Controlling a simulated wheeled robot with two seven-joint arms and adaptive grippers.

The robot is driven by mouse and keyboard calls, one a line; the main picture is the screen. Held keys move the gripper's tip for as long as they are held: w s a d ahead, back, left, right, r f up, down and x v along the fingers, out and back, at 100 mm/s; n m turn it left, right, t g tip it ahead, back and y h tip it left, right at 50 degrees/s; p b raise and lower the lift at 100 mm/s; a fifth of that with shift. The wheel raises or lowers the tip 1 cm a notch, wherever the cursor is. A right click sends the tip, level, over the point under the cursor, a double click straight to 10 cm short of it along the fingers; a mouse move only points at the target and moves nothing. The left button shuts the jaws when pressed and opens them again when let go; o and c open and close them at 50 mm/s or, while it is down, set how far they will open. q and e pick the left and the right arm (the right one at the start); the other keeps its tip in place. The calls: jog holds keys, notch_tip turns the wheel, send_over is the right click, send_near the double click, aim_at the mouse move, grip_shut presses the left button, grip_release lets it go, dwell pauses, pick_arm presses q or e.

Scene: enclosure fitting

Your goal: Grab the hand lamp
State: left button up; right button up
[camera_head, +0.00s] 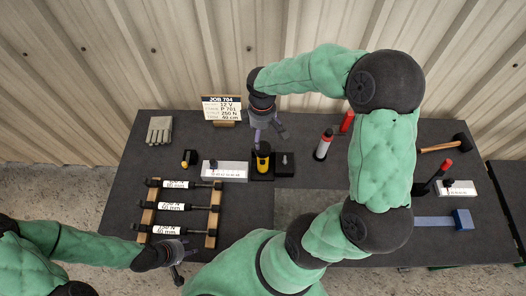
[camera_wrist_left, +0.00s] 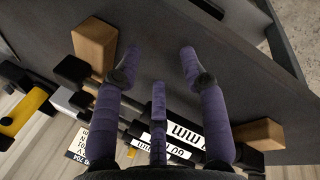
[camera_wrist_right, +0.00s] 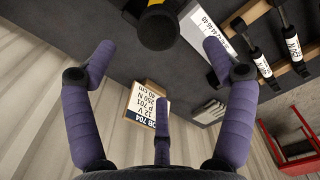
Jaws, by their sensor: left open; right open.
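A yellow and black item (camera_head: 262,160), which looks like the hand lamp, stands in or on a black block near the middle of the table. In the right wrist view, its round black head (camera_wrist_right: 158,28) and a bit of yellow show at the top edge, ahead of the fingers. My right gripper (camera_head: 269,136) is open and empty, just behind the lamp; its fingers (camera_wrist_right: 158,50) are spread, apart from it. My left gripper (camera_head: 182,262) is open and empty at the table's front edge, near the strut rack; its fingers also show in the left wrist view (camera_wrist_left: 159,55).
A wooden rack (camera_head: 211,227) holds black struts with white labels at front left. A white labelled block (camera_head: 225,170) stands left of the lamp, a black block (camera_head: 284,165) right. A job card (camera_head: 222,109) stands behind. Red-ended tubes (camera_head: 324,145) stand to the right.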

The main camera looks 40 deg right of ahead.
aim_at(263, 147)
notch_tip(263, 147, down, 10)
jog(key=shift+d+f, duration=0.15)
dwell(0.5)
jog(key=shift+c, duration=0.3)
grip_shut()
